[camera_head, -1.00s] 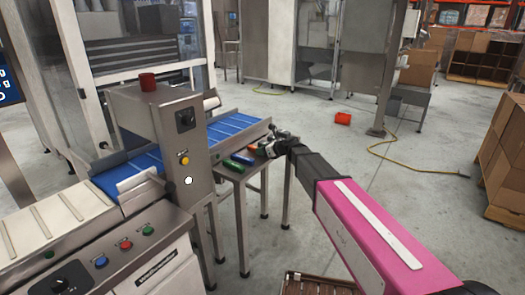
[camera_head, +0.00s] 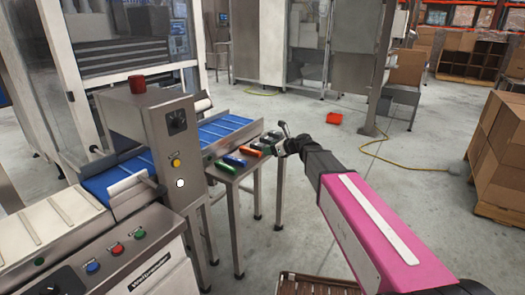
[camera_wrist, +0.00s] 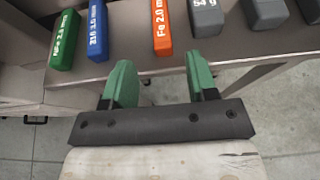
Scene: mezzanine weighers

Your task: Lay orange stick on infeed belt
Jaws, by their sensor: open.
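The orange stick (camera_wrist: 161,31) lies on a small metal side table (camera_wrist: 120,66) in the wrist view, marked "Fe 2.0". It also shows in the head view (camera_head: 248,151). My gripper (camera_wrist: 160,82) is open and empty at the near edge of the table. Its green fingers point toward the table, with the orange stick ahead of and between them, apart from them. The infeed belt (camera_head: 228,123) is the blue slatted conveyor in the head view, just behind the table. No stick shows on its visible part.
A green stick (camera_wrist: 65,39) and a blue stick (camera_wrist: 97,31) lie left of the orange one. Grey blocks (camera_wrist: 205,17) lie to its right, one close by. The metal detector housing (camera_head: 170,140) stands over the belt.

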